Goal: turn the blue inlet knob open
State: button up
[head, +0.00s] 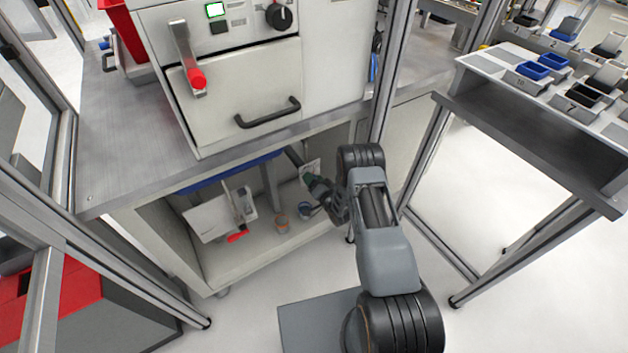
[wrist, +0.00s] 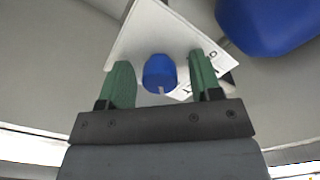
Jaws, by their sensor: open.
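The blue inlet knob (wrist: 159,73) is a round blue cap with a small pale mark on its lower rim. It stands in front of a white plate (wrist: 150,32) with dark printing in the wrist view. My gripper (wrist: 160,66) is open, with one green finger on each side of the knob. A gap shows between the knob and each finger; I see no contact. In the head view my gripper (head: 311,181) reaches under the bench, near a small white plate (head: 310,168). I cannot make out the knob in that view.
A large blue rounded body (wrist: 268,22) lies at the upper right of the wrist view. The bench top (head: 120,165) overhangs my arm's reach. A white panel with a red-ended lever (head: 237,236) and a small orange-brown object (head: 282,222) are on the lower shelf.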

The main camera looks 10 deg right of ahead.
jog(key=shift+c, duration=0.4)
jog(key=c, duration=0.9)
jog(key=shift+o, duration=0.2)
jog(key=shift+f+b, duration=0.1)
jog(key=shift+b, duration=0.2)
jog(key=n+b, duration=0.3)
jog(key=n, duration=0.1)
jog(key=shift+f, duration=0.1)
jog(key=n+b, duration=0.4)
jog(key=n, duration=0.1)
jog(key=shift+n, duration=0.3)
jog(key=n+b, duration=0.5)
jog(key=shift+n+b, duration=1.3)
jog(key=shift+n, duration=0.3)
jog(key=shift+r, duration=0.25)
